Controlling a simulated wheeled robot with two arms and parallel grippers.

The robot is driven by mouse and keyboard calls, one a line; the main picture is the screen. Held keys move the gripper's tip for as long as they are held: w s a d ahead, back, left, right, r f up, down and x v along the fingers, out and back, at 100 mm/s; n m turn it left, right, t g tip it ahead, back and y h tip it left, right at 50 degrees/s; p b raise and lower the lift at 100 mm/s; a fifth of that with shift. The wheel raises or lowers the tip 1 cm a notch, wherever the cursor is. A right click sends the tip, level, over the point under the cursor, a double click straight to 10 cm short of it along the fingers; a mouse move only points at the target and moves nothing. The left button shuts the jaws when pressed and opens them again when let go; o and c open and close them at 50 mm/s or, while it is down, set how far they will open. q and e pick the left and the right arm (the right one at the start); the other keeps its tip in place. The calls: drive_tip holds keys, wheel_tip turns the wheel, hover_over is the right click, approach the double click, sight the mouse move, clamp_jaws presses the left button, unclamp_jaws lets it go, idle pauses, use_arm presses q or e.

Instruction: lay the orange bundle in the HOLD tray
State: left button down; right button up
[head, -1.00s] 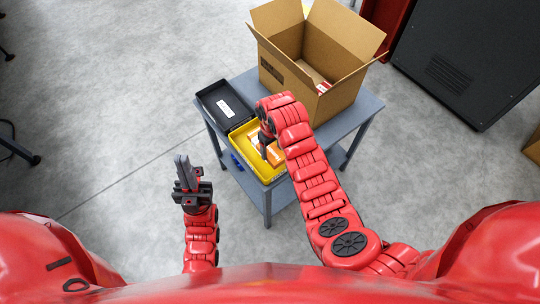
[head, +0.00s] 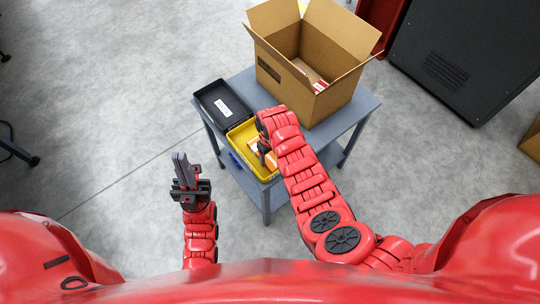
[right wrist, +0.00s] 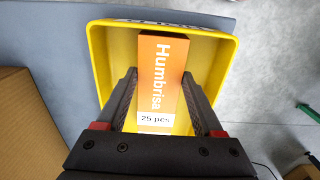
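The orange bundle (right wrist: 160,75), printed "Humbrisa" and "25 pcs", is inside the outline of the yellow tray (right wrist: 98,45). In the head view the bundle (head: 271,158) is partly hidden by my right gripper. My right gripper (right wrist: 161,73) has a finger on each long side of the bundle, and the tips appear to touch it. I cannot tell whether the bundle rests on the tray floor. Lettering on the tray's far rim is cut off in the wrist view. The yellow tray (head: 240,127) is on the grey table. My left gripper (head: 184,172) is away from the table; its finger gap is unclear.
A black tray (head: 211,94) with a white label sits beside the yellow tray. An open cardboard box (head: 300,88) stands on the table (head: 357,108) behind my right arm, with items inside. A dark cabinet (head: 445,50) is at the far right.

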sight(270, 158)
drive_tip(key=o, duration=0.4)
drive_tip(key=shift+r+p, duration=0.25)
drive_tip(key=shift+p, duration=0.05)
drive_tip(key=shift+w+r, duration=0.1)
drive_tip(key=shift+r, duration=0.3)
wheel_tip(270, 158, up, 11)
